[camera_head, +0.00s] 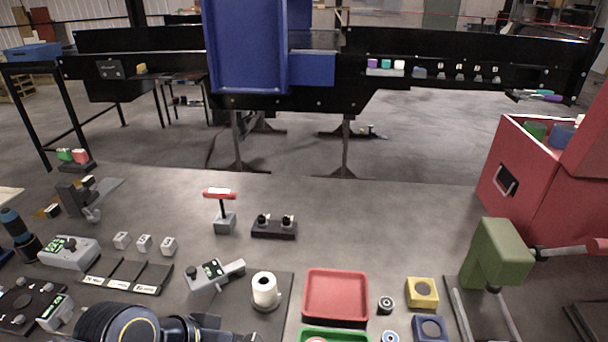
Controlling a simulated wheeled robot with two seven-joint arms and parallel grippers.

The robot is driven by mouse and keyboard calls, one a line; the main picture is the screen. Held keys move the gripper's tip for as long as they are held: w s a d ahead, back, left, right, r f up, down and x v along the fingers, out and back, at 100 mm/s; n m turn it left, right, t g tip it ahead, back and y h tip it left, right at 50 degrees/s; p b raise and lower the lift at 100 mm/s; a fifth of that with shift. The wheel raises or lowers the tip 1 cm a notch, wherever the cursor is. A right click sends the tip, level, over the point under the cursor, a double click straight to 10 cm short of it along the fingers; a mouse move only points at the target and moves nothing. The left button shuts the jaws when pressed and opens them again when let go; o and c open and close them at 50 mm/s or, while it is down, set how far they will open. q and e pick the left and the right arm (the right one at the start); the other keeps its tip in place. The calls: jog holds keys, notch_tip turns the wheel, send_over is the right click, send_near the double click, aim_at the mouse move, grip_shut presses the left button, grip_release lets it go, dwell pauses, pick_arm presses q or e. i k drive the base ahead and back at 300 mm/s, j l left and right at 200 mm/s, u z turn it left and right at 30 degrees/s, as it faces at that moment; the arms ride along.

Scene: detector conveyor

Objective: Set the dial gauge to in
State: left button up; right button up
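I cannot tell for sure which device is the dial gauge. One grey device (208,276) with a dark face showing green marks, a dark knob and an arm reaching right lies on the table left of the white roll. A second grey device (68,252) with a knob and a small dark face sits further left. The setting on either is too small to read. A dark part of my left arm shows at the bottom left, apart from both devices; its gripper fingers cannot be made out. My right gripper is not in view.
A red tray (335,297), a red-handled tool (221,208), a white roll (265,289) and a green press (494,253) stand on the grey table. Several small white blocks (144,243) lie near the left. A black conveyor (462,48) runs behind. The table's centre right is clear.

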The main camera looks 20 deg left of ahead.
aim_at(200, 280)
jog(key=k+l+u, duration=0.2)
jog(key=u, duration=1.2)
jog(key=i+j+z, duration=0.15)
jog(key=z, duration=0.35)
jog(key=i+j+z, duration=0.1)
jog(key=j+z, duration=0.6)
jog(key=z, duration=0.25)
jog(key=i, duration=0.05)
